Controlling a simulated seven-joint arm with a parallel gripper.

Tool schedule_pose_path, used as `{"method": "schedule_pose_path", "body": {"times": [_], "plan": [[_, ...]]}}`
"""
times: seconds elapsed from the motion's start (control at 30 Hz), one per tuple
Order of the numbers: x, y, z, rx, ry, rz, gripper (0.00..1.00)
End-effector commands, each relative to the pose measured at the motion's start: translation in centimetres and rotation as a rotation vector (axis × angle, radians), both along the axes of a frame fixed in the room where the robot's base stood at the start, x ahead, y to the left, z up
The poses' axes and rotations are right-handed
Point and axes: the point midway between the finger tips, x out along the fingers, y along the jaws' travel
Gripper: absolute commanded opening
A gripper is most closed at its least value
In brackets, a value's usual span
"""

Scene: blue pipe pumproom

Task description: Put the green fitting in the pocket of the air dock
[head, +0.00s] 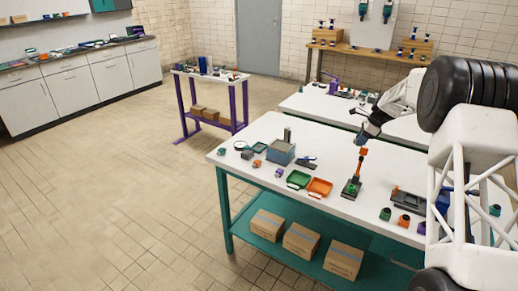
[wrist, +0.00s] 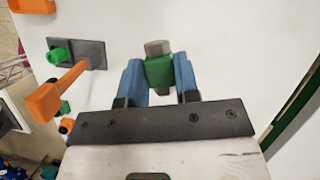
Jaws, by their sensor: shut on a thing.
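My gripper (wrist: 160,82) is shut on the green fitting (wrist: 159,71), a green block with a grey hexagonal end, held between two blue fingers. In the head view my gripper (head: 364,138) is above the white table, and the fitting cannot be made out there. A fixture with a dark base plate (wrist: 90,52), a green part and a long orange lever lies to the left of my gripper in the wrist view. It also shows in the head view (head: 352,187), with its orange part upright, below my gripper. I cannot tell whether this fixture is the air dock; no pocket is clear.
On the white table (head: 262,205) stand a grey-blue bin (head: 281,153), a green tray (head: 299,179), an orange tray (head: 320,187) and a dark grey fixture (head: 408,199). Several small fittings, including an orange one (head: 404,221), sit near the front edge. Boxes lie on the lower shelf.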

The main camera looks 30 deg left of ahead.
Motion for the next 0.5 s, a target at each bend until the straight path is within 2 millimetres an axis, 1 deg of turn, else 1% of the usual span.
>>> {"method": "schedule_pose_path", "body": {"times": [0.03,0.1,0.5], "plan": [[0.1,1.0,0.0,0.000,0.001,0.072,0.00],[0.1,2.2,0.2,0.001,0.001,0.176,0.00],[0.1,8.6,1.2,-0.001,0.001,0.771,0.00]]}}
